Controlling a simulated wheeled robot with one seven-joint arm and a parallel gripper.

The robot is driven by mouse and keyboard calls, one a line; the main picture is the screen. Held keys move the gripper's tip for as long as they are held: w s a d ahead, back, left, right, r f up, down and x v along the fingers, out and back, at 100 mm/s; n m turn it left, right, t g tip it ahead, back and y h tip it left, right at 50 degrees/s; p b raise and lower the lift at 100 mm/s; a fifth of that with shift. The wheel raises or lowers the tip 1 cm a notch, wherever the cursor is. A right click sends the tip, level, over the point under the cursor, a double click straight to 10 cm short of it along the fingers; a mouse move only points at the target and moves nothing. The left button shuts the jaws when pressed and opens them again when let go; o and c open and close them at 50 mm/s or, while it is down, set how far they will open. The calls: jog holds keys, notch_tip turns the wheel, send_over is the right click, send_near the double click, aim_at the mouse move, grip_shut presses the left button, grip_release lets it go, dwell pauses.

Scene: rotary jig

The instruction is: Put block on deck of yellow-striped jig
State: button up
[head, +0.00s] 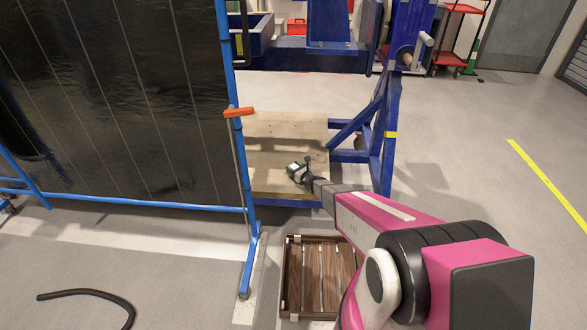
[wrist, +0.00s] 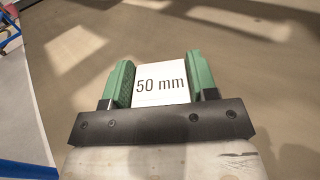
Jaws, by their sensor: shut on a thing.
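My gripper (head: 297,171) is over the front part of the plywood deck (head: 268,128) of the blue jig (head: 387,150), which carries a yellow stripe (head: 391,134) on its upright. In the wrist view, the green fingers of my gripper (wrist: 160,84) are shut on a white block (wrist: 159,72) marked "50 mm". The block sits between both fingers, its marked face towards the camera. In the head view the block is too small to make out clearly. I cannot tell whether it touches the deck.
A dark panel in a blue frame (head: 243,170) with an orange handle (head: 239,112) stands left of the deck. A slatted wooden crate (head: 287,275) is on the floor in front. A black hose (head: 90,293) lies at lower left. The floor to the right is clear.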

jog(key=shift+f, duration=0.1)
jog(key=o, duration=1.2)
